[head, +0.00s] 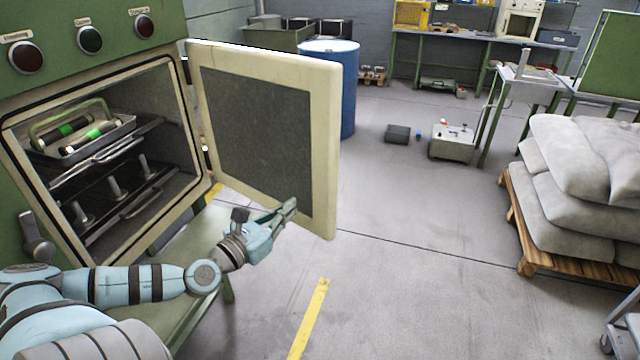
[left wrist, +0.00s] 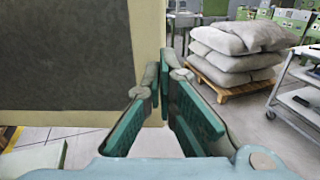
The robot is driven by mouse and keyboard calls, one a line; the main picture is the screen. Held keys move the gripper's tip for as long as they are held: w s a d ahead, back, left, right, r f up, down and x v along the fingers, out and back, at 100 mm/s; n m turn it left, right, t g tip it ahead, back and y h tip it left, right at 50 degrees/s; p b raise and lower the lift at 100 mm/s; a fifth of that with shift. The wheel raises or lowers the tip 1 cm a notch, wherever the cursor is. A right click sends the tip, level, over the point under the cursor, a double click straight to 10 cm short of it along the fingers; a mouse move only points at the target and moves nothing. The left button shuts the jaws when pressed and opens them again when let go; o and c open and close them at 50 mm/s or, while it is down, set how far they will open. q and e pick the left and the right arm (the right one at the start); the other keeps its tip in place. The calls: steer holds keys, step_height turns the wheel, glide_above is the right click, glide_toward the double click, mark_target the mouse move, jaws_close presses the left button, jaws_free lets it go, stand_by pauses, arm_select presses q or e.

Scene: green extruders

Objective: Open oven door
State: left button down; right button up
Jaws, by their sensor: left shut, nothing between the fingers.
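The oven door (head: 265,125) stands wide open, swung out to the right of the oven. It has a cream frame and a dark inner panel. The oven's opening (head: 110,150) is exposed. My left gripper (head: 286,209) is shut and empty at the lower part of the door's inner side. In the left wrist view the door (left wrist: 65,55) fills the upper left, and my green-padded fingers (left wrist: 163,78) lie by its right edge. I cannot tell whether they touch it. My right gripper is in neither view.
A metal tray (head: 117,138) with green-banded cylinders sits on the oven's upper rack. A blue barrel (head: 340,90) stands behind the door. Grey sacks (head: 575,200) lie on a wooden pallet (head: 540,258) at right. The floor between is clear.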

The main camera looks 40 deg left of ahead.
mark_target(326, 176)
arm_select(q)
steer(key=w+p, duration=0.2)
steer(key=w, duration=0.2)
steer(key=w+p, duration=0.2)
steer(key=w, duration=0.2)
steer(key=w+p, duration=0.3)
steer(key=w, duration=0.1)
steer(key=shift+a+r, duration=0.25)
steer(key=shift+a, duration=0.15)
steer(key=shift+w+f, duration=0.3)
steer(key=shift+w, duration=0.15)
steer(key=shift+f, duration=0.1)
